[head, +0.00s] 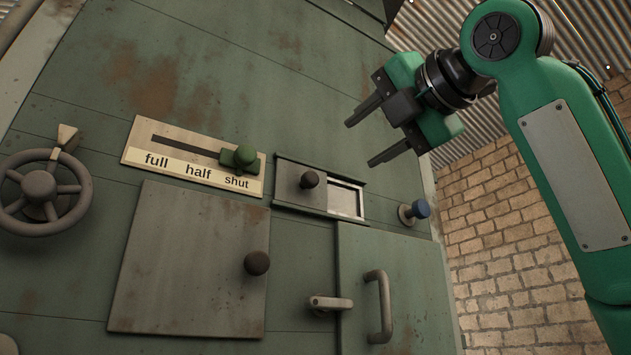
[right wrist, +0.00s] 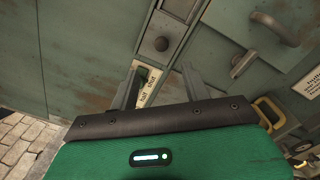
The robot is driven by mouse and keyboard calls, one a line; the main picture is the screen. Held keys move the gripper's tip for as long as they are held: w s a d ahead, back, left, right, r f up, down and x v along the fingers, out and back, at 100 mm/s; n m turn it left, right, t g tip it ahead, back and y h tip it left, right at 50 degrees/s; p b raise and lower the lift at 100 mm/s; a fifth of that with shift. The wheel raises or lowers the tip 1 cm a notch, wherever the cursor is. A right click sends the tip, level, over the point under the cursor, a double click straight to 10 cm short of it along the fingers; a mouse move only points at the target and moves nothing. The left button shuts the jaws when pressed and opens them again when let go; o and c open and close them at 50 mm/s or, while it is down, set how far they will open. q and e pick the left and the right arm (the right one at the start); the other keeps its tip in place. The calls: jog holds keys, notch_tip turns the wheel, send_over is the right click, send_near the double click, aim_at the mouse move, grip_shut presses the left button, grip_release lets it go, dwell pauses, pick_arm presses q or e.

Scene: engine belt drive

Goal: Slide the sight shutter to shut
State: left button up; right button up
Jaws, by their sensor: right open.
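The sight shutter is a small grey sliding plate with a dark round knob (head: 310,179), set in a framed track (head: 320,212) on the green engine panel. The plate covers the left part of the frame. A pale opening (head: 346,200) shows at the right part, so the shutter is not over it. My right gripper (head: 361,143) is open and empty, above and to the right of the shutter, apart from it. In the right wrist view a dark knob, apparently the shutter's (right wrist: 161,43), lies beyond the open fingers (right wrist: 160,86). My left gripper is out of view.
Left of the shutter is a full/half/shut label plate (head: 150,160) with a green slider knob (head: 244,156) near "shut". Below are a square plate with a knob (head: 257,263), a latch lever (head: 329,303) and a door handle (head: 381,306). A blue knob (head: 420,209) sticks out at right.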

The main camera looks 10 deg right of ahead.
aim_at(313, 177)
jog(key=p+x, duration=0.2)
jog(key=x, duration=0.2)
jog(key=p+x, duration=0.2)
jog(key=x, duration=0.2)
jog(key=p+x, duration=0.2)
jog(key=x, duration=0.2)
jog(key=shift+w+a, duration=0.15)
jog(key=shift+a, duration=0.2)
jog(key=shift+w+a+f+p, duration=0.2)
jog(key=shift+w+p, duration=0.15)
jog(key=shift+w, duration=0.2)
jog(key=shift+c, duration=0.5)
